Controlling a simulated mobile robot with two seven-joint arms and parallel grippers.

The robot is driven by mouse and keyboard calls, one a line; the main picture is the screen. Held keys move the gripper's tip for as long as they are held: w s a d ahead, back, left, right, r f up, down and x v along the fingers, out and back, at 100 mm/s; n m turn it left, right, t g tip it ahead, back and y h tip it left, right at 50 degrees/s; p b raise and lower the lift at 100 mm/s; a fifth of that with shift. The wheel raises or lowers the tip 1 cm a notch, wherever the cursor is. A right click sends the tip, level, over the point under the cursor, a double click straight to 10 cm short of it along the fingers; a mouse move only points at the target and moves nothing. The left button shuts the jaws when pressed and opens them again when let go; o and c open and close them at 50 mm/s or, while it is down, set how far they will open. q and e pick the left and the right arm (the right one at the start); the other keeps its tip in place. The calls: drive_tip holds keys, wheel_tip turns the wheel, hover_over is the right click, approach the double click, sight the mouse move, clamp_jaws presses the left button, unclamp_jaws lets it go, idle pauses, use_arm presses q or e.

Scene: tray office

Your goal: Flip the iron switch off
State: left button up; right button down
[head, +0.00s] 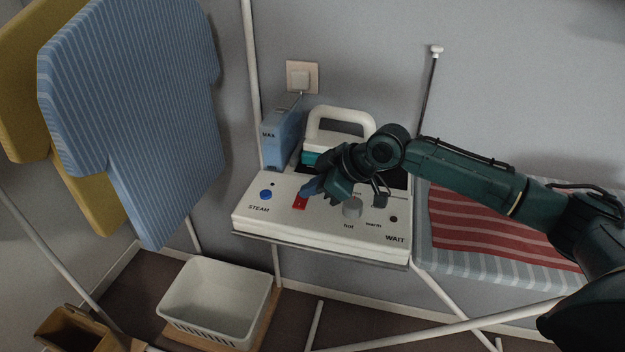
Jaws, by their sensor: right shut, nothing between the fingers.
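The iron station (320,237) is a white console with a sloped top. A red switch (300,201) sits on its panel, right of a blue button (265,194) marked STEAM. A grey knob (351,207) stands further right, near the words "hot" and "warm". The iron (341,118), with a white handle and teal body, rests at the back of the console. My right gripper (308,190) is shut and empty, with its fingertips just at the upper right edge of the red switch. I cannot tell whether they touch it. My left gripper is not in view.
A blue box (281,138) stands behind the console, below a wall socket (302,77). A striped ironing board (490,230) lies right. A white basket (216,300) stands on the floor below.

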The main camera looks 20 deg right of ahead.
drive_tip(key=shift+p, duration=0.3)
drive_tip(key=shift+f, duration=0.2)
drive_tip(key=shift+d, duration=0.1)
drive_tip(key=shift+s+a+r+p, duration=0.2)
drive_tip(key=shift+s+a+p, duration=0.3)
drive_tip(key=shift+p, duration=0.35)
drive_tip(key=shift+s, duration=0.1)
